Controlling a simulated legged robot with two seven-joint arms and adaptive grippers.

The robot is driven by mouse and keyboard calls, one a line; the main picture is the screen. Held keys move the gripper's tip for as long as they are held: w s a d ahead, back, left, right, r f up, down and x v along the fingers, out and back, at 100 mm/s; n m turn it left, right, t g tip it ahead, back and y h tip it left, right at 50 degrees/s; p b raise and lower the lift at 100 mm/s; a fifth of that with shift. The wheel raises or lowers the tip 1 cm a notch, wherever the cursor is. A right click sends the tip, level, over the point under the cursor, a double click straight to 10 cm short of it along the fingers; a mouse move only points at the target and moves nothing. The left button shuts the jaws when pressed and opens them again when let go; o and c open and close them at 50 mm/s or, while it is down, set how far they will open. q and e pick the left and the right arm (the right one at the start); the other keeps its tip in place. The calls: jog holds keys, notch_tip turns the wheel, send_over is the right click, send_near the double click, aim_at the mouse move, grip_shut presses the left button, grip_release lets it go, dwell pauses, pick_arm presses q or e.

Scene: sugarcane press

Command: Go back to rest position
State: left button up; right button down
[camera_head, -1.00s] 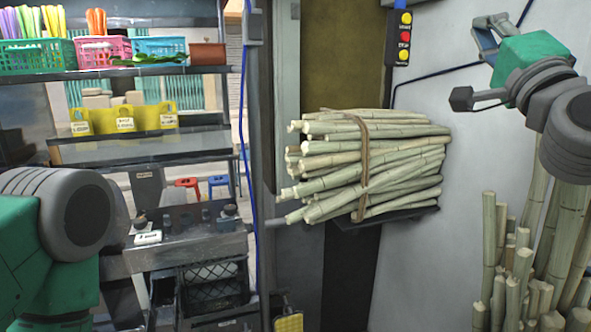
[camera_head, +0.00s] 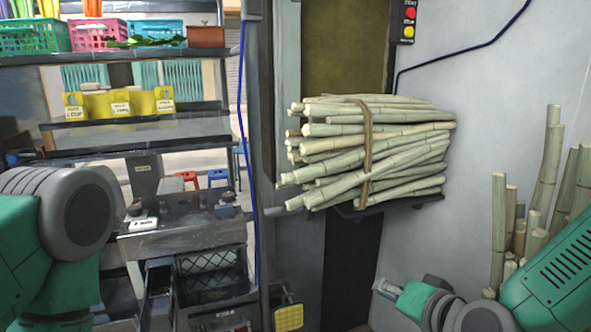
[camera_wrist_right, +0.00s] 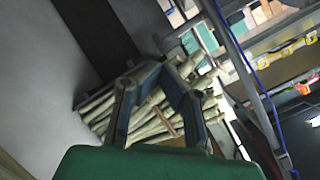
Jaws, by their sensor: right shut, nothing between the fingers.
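My right gripper (camera_head: 384,288) is low in the head view, below the sugarcane bundle and apart from it. Its green wrist and arm come in from the lower right. It is shut with nothing in it. In the right wrist view the gripper (camera_wrist_right: 155,74) shows in the middle, in front of the bundle in the background. My left arm shows at the lower left of the head view, but its gripper is not in view. The tied sugarcane bundle (camera_head: 330,160) lies on a dark wall shelf (camera_head: 400,207).
Loose cane stalks (camera_head: 498,220) stand at the right wall near my right arm. A control box with buttons (camera_head: 408,20) hangs above. At the left are shelves with coloured baskets (camera_head: 155,32), yellow holders (camera_head: 120,104) and a black crate (camera_head: 210,272).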

jog(key=s+d+f+n+g+h+b, duration=0.1)
jog(key=s+d+f+n+g, duration=0.15)
jog(key=s+f, duration=0.7)
jog(key=s+d+f+n+g+h+b, duration=0.1)
jog(key=s+f+g, duration=0.4)
jog(key=f, duration=0.8)
jog(key=s+d+f+n+g+h+b, duration=0.1)
jog(key=s+d+f, duration=0.3)
jog(key=s, duration=0.4)
jog(key=s+d+f+n+g+h+b, duration=0.1)
jog(key=s+d+f+g+h, duration=0.1)
jog(key=s, duration=0.5)
notch_tip(320, 180, down, 2)
jog(key=d+g, duration=0.1)
jog(key=d, duration=0.1)
jog(key=shift+s+d+f, duration=0.15)
jog(key=shift+s+d, duration=0.25)
jog(key=shift+w, duration=0.15)
